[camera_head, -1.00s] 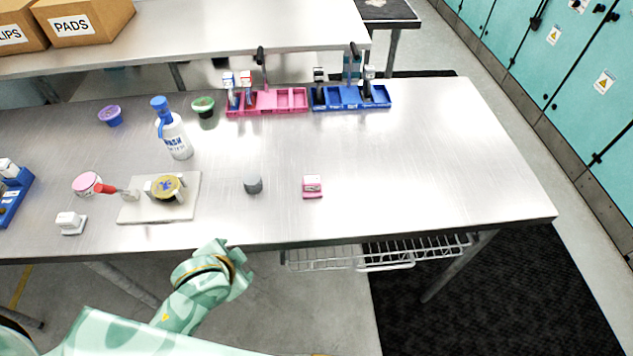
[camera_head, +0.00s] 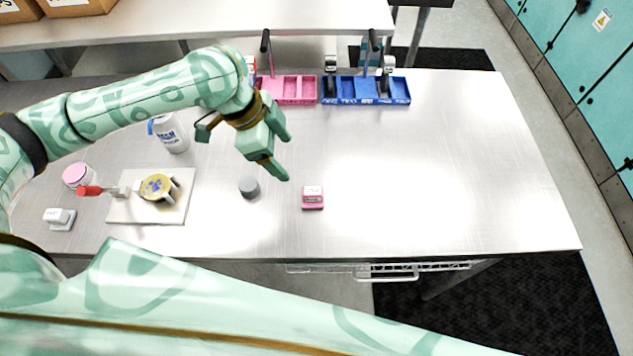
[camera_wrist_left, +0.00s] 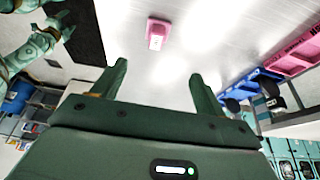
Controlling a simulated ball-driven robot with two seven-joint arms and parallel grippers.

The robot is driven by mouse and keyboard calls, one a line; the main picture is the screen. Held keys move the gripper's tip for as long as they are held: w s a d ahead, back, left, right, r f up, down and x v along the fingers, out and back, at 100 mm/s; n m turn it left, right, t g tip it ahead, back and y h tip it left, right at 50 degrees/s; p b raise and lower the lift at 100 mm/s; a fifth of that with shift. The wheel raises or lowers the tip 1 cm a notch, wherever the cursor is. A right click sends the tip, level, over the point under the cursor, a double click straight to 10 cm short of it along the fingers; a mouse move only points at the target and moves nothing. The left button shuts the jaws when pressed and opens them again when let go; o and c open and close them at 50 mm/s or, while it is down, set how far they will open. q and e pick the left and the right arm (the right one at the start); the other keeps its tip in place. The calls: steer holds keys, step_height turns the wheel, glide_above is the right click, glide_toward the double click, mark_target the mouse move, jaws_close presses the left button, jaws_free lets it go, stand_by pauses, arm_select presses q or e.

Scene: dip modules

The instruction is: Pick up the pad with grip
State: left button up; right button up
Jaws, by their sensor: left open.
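A pink pad with a white grip on top (camera_head: 313,197) stands upright on the steel table near its front edge, right of centre in the head view. It also shows at the top of the left wrist view (camera_wrist_left: 157,32). My left gripper (camera_head: 284,157) is above the table, behind and to the left of the pink pad, and apart from it. In the left wrist view its two fingers (camera_wrist_left: 158,72) are spread with nothing between them. A similar white pad with a grip (camera_head: 60,217) stands at the far left.
A small grey cylinder (camera_head: 249,187) stands left of the pink pad. A white board (camera_head: 180,207) holds a round dark-and-yellow piece. A wash bottle (camera_head: 172,135) is partly behind my arm. Pink (camera_head: 297,90) and blue (camera_head: 365,90) trays stand at the back. The table's right side is clear.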

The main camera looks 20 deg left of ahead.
arm_select(q)
steer(key=b, duration=0.2)
glide_toward(310, 190)
steer(key=f, duration=0.1)
steer(key=x, duration=0.3)
steer(key=b+x, duration=0.1)
steer(key=x, duration=0.1)
steer(key=shift+w+d+r, duration=0.2)
steer(key=shift+w, duration=0.2)
steer(key=x, duration=0.2)
steer(key=b+x, duration=0.1)
steer(key=x, duration=0.2)
steer(key=shift+s+d+f+b, duration=0.1)
steer(key=shift+s+f+b, duration=0.2)
steer(key=shift+f+b, duration=0.1)
steer(key=shift+r, duration=0.1)
steer(key=c, duration=1.1)
arm_select(e)
steer(key=f, duration=0.1)
steer(key=s+f, duration=0.1)
steer(key=f, duration=0.1)
steer(key=s+f, duration=0.1)
steer(key=f, duration=0.1)
steer(key=shift+a, duration=0.15)
